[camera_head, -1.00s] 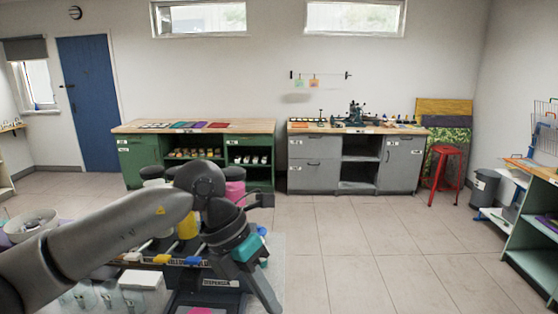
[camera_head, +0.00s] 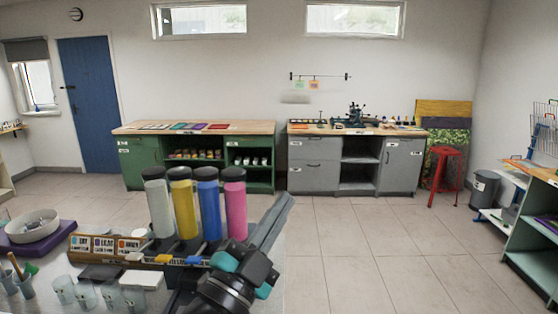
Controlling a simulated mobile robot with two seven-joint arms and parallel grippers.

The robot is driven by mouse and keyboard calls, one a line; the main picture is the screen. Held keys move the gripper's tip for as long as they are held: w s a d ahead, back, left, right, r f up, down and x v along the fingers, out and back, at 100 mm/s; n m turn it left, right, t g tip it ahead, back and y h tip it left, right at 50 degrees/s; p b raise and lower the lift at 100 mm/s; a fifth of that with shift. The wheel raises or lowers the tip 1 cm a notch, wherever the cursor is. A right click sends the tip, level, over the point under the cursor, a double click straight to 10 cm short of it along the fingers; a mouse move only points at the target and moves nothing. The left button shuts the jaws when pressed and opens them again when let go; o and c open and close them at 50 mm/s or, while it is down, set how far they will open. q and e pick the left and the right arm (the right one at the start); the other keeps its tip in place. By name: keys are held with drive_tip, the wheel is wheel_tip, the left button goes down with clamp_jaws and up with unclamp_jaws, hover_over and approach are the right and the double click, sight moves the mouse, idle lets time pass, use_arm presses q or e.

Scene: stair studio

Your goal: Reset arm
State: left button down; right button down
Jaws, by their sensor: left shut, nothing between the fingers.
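My left gripper (camera_head: 284,206) is at the lower middle of the head view. Its dark wrist and teal parts show at the bottom, and its grey fingers point up and to the right. The fingers are shut and empty, just right of a dispenser rack (camera_head: 140,258) with upright white (camera_head: 159,208), yellow (camera_head: 183,208), blue (camera_head: 208,208) and pink (camera_head: 235,208) tubes. I cannot tell whether the gripper touches the rack. The rest of my left arm is mostly below the picture. My right gripper is not in view.
A white bowl (camera_head: 33,226) sits on a purple board (camera_head: 38,243) at the left, with clear cups (camera_head: 86,294) at the front. A green cabinet (camera_head: 139,165), a grey cabinet (camera_head: 315,175) and a red stool (camera_head: 445,175) stand at the back. The floor (camera_head: 370,245) at middle right is open.

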use_arm(q)
drive_tip(key=s+a+f+n+g+y, duration=0.25)
drive_tip(key=a+f+n+y, duration=0.4)
drive_tip(key=f, duration=0.45)
drive_tip(key=s+a+f+n+g+y, duration=0.2)
drive_tip(key=a+f+n+g+y, duration=0.35)
drive_tip(key=f, duration=0.55)
drive_tip(key=s+a+f+n+g, duration=0.15)
drive_tip(key=s+f+g, duration=0.25)
drive_tip(key=s+f, duration=0.45)
drive_tip(key=s+a+f+n+g, duration=0.1)
drive_tip(key=s+a+f+g, duration=0.3)
drive_tip(key=s, duration=0.7)
wheel_tip(320, 180, down, 31)
drive_tip(key=s+d+g+b, duration=0.1)
drive_tip(key=s+b, duration=0.1)
drive_tip(key=b, duration=0.7)
drive_tip(key=s+a+f+b, duration=0.1)
drive_tip(key=s+f+b, duration=0.2)
drive_tip(key=s+f, duration=0.4)
drive_tip(key=s+a+f+g+b, duration=0.1)
drive_tip(key=s+f+b, duration=0.2)
drive_tip(key=s+f, duration=0.5)
wheel_tip(320, 180, down, 5)
drive_tip(key=shift+a+r+m+g, duration=0.1)
drive_tip(key=shift+a+m+g, duration=0.1)
drive_tip(key=shift+m+g, duration=0.15)
